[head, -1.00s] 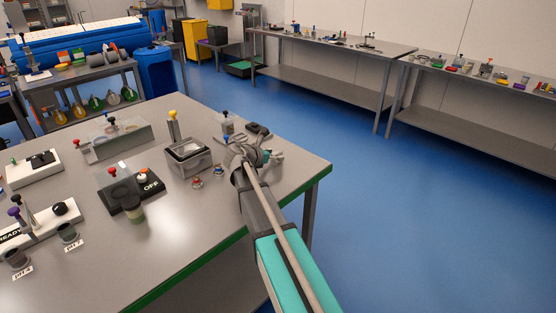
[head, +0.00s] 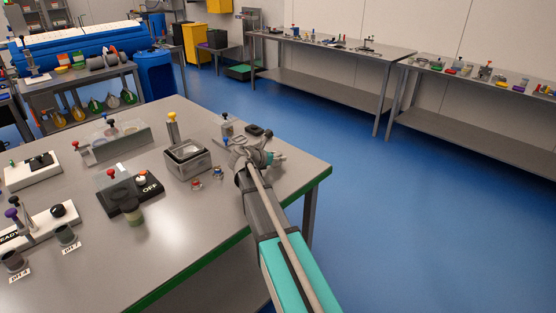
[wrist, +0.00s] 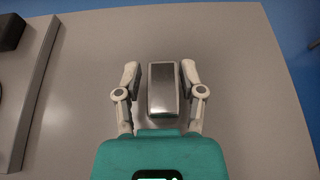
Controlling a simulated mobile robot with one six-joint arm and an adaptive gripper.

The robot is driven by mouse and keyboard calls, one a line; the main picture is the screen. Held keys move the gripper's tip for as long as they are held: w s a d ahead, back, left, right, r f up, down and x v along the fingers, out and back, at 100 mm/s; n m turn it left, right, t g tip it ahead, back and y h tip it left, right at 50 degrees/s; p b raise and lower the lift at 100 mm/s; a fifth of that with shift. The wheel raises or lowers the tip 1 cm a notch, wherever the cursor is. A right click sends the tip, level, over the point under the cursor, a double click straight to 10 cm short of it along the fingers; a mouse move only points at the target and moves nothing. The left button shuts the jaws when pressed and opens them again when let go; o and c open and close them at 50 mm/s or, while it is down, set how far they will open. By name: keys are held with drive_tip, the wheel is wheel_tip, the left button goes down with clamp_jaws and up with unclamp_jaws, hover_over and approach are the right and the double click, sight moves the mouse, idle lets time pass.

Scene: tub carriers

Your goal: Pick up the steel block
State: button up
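The steel block (wrist: 162,92) is a shiny grey rectangular block in the wrist view. It stands on the grey tabletop between the two fingers of my gripper (wrist: 161,76). The fingers are open, one on each side of the block, with a narrow gap showing on both sides. In the head view my gripper (head: 252,152) is low over the right end of the near table. I cannot make out the block there; my arm and gripper seem to hide it.
A square metal container (head: 188,161) stands left of my gripper, with small red and blue-topped items (head: 196,185) in front. A black OFF switch box (head: 130,193) is further left. The table's right edge (head: 318,180) is close, with open blue floor beyond.

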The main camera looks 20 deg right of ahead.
sight(278, 152)
clamp_jaws()
drive_tip(key=shift+r, duration=0.15)
wheel_tip(278, 152, up, 3)
drive_tip(key=p, duration=0.3)
drive_tip(key=s+a+r+p, duration=0.9)
drive_tip(key=s+p, duration=0.1)
drive_tip(key=shift+s+r, duration=0.35)
drive_tip(key=shift+s, duration=0.05)
idle(0.7)
